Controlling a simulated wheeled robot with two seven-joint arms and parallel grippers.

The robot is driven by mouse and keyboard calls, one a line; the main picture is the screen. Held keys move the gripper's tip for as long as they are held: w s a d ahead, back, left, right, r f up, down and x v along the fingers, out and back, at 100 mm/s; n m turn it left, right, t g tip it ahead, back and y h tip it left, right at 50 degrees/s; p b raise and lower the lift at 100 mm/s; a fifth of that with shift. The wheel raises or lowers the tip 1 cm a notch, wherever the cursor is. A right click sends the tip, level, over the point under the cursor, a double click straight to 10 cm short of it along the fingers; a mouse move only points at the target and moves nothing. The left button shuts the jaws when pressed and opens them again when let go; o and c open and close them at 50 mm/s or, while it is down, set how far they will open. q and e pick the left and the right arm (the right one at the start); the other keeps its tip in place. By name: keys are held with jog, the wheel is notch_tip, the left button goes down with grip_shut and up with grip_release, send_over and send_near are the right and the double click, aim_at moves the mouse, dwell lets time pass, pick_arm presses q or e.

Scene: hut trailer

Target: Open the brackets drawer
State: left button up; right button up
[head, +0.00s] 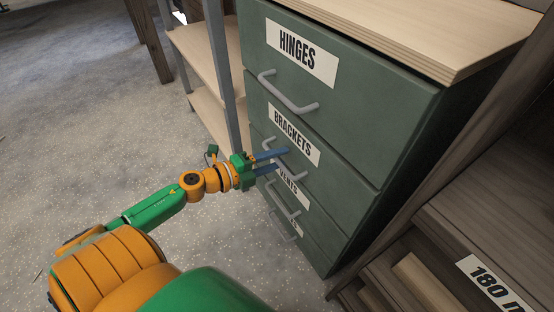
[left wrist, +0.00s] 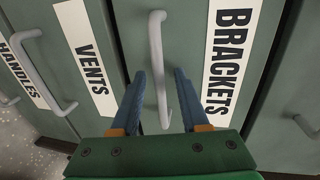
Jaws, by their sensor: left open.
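The green cabinet's brackets drawer (head: 314,163) is closed, flush with the drawers around it. Its white BRACKETS label (head: 292,133) also shows in the left wrist view (left wrist: 229,55). The drawer's grey bar handle (left wrist: 157,60) sits below that label. My left gripper (head: 278,161) is open at this handle, with its blue fingers pointing at the drawer front. In the left wrist view the fingers (left wrist: 160,80) lie on either side of the bar, with visible gaps. In the head view the fingers partly hide the handle. My right gripper is not in view.
The closed hinges drawer (head: 340,90) is above, with its handle (head: 287,93) sticking out. The VENTS label (left wrist: 85,50) and HANDLES label (left wrist: 22,65) mark drawers below. A shelf rack (head: 228,80) stands left of the cabinet. Open speckled floor (head: 80,130) lies to the left.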

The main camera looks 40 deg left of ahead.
pick_arm(q)
jog(key=shift+c, duration=0.2)
grip_shut()
dwell(1.1)
